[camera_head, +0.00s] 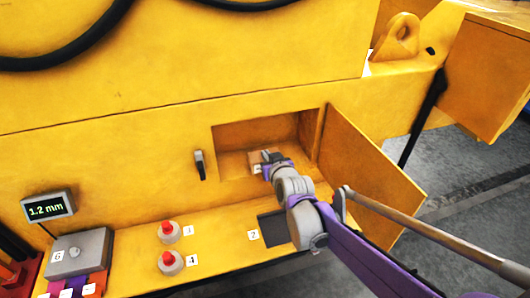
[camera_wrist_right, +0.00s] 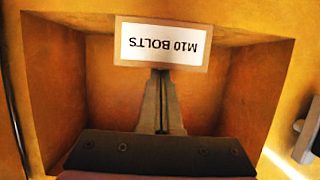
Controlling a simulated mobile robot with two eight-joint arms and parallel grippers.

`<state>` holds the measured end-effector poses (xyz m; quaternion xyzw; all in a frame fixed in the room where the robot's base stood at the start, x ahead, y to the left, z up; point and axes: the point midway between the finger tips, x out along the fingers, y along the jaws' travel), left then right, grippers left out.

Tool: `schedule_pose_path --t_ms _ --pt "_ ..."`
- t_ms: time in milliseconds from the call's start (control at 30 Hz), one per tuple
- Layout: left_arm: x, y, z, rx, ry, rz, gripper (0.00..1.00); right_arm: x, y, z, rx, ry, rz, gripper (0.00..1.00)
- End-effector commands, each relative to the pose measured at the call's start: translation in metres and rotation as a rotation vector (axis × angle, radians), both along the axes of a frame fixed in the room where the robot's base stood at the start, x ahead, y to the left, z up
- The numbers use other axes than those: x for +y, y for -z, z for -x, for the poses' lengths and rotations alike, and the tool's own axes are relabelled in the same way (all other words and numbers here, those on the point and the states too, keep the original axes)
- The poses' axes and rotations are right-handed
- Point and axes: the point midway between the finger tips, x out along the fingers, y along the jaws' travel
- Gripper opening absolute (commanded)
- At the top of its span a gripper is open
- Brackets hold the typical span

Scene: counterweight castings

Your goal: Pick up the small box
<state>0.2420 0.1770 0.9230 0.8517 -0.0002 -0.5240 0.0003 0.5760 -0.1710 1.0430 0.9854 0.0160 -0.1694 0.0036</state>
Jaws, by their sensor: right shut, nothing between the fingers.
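The small box (camera_head: 256,158) sits inside an open recess in the yellow machine body. In the right wrist view the box (camera_wrist_right: 120,44) is tan cardboard, with a white label that reads "M10 BOLTS" upside down. My right gripper (camera_wrist_right: 162,75) is shut and empty, its fingertips at the lower edge of the box's face in that view. Whether they touch it I cannot tell. In the head view my right gripper (camera_head: 267,158) reaches into the recess from the lower right and hides part of the box. My left gripper is not in view.
An open yellow door (camera_head: 365,165) stands right of the recess, near my right arm. Two red-topped containers (camera_head: 168,233) (camera_head: 171,263), a dark plate (camera_head: 272,229) and a grey box (camera_head: 90,250) occupy the ledge below.

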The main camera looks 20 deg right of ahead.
Motion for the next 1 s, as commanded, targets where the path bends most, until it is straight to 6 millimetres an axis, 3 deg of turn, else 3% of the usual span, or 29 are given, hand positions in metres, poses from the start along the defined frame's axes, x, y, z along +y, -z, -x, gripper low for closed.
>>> schedule_pose_path --t_ms 100,367,600,800,1000 --pt "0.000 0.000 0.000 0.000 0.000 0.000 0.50 0.000 0.006 0.014 0.016 -0.002 0.001 0.00" --pt "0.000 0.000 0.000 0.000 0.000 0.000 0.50 0.000 0.006 0.013 0.016 -0.002 0.000 0.00" --pt "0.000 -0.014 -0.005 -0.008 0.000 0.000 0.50 0.000 -0.011 0.013 0.012 -0.002 -0.001 0.00" --pt "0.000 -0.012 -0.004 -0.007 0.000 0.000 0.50 0.001 -0.008 0.010 0.017 -0.002 -0.001 0.00" --pt "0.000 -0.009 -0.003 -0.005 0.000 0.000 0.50 -0.001 -0.009 0.047 0.016 -0.002 0.001 0.00"
